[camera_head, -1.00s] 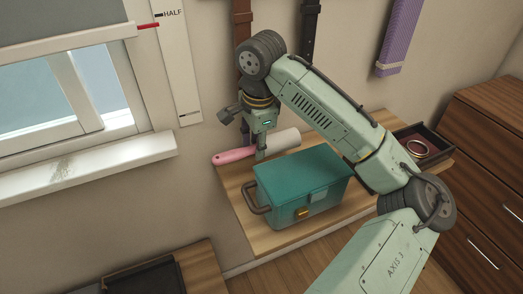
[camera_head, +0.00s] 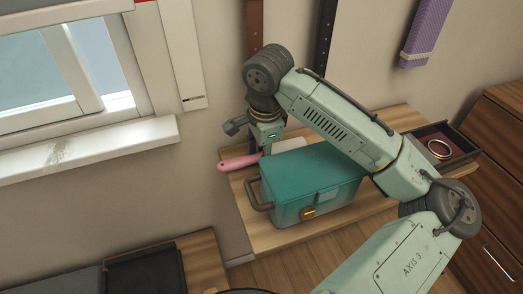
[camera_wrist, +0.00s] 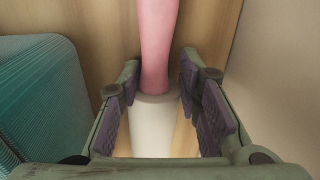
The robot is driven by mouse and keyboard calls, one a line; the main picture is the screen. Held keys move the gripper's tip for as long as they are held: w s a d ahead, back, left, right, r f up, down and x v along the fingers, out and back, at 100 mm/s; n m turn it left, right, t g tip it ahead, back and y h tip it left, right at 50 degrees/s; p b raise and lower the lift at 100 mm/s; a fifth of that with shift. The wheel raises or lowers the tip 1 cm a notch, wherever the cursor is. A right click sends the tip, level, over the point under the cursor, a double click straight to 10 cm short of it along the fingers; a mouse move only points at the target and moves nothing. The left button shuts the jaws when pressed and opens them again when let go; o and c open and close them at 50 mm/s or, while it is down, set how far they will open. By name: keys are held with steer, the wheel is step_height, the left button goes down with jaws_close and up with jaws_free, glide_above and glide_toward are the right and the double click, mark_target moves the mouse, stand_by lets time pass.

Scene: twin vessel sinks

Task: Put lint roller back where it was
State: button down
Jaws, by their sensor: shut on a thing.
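The lint roller has a pink handle (camera_head: 238,163) and a white roller (camera_head: 290,145). It lies level behind the teal box, at the wall side of the wooden shelf (camera_head: 240,213). My gripper (camera_head: 266,152) points down and is shut on the roller near where the handle joins it. In the wrist view the pink handle (camera_wrist: 157,45) runs up the picture, and the white roller (camera_wrist: 153,127) sits between my finger pads. The box hides part of the roller and my fingertips in the head view. I cannot tell whether the roller touches the shelf.
The teal box (camera_head: 310,185) stands right in front of the roller; its side also shows in the wrist view (camera_wrist: 40,95). A dark tray (camera_head: 455,150) with a ring sits at the shelf's right end. Straps (camera_head: 325,40) hang on the wall behind.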

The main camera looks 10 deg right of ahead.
steer(key=c, duration=1.2)
jaws_free()
steer(key=shift+o, duration=0.2)
step_height(320, 180, up, 12)
steer(key=s+b, duration=0.1)
steer(key=shift+s+d+b, duration=0.2)
steer(key=shift+s+b, duration=0.1)
